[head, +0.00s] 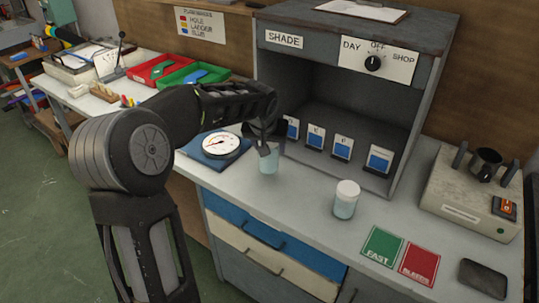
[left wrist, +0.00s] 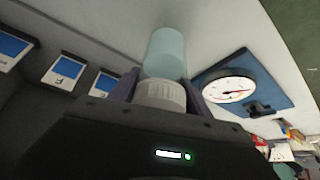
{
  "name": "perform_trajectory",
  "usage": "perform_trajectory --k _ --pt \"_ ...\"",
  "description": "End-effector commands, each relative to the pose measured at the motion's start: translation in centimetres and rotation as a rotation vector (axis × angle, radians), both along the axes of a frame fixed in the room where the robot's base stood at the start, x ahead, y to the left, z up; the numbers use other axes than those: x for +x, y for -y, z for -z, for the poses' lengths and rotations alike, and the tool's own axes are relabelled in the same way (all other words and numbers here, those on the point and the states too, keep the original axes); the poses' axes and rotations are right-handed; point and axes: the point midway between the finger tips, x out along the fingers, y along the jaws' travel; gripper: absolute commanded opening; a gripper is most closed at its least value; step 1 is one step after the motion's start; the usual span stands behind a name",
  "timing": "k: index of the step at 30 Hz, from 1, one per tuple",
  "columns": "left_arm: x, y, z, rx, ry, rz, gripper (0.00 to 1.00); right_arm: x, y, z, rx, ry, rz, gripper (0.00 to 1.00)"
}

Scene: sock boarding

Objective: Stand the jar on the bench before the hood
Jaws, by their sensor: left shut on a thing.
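My left gripper (head: 265,138) reaches over the bench (head: 302,185) and points down before the hood (head: 405,130). It is shut on a jar (head: 269,160) with pale blue contents. In the left wrist view the gripper's fingers (left wrist: 163,88) sit on either side of the jar's white ribbed lid, and its pale blue body (left wrist: 167,52) extends beyond them. The jar looks upright at the bench's front part, right of the dial gauge; I cannot tell whether its base touches the bench. My right gripper is not in view.
A second jar (head: 345,201) with a white lid stands farther right. The dial gauge (head: 220,145) on a blue base is close left of the held jar. Several blue sample cards (head: 342,148) stand inside the hood. Green FAST (head: 382,247) and red (head: 420,261) cards lie at front right.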

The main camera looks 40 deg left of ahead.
Motion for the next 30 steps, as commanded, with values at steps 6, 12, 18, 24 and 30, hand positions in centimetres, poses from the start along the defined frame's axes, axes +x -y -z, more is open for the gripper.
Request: perform_trajectory --k 6,12,18,24,30 --pt "-0.1 0.0 3.0 -0.001 -0.004 0.001 0.08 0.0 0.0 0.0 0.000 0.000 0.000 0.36" --pt "0.0 0.0 3.4 0.000 -0.001 0.001 0.08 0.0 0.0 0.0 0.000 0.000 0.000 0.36" --pt "0.0 0.0 3.7 0.000 -0.001 0.001 0.08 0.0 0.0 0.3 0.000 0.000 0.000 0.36" --pt "-0.1 0.0 3.7 0.000 -0.002 0.001 0.68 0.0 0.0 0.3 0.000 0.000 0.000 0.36" --pt "-0.1 0.0 3.7 0.000 -0.002 0.001 0.78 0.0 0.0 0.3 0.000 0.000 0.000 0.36"
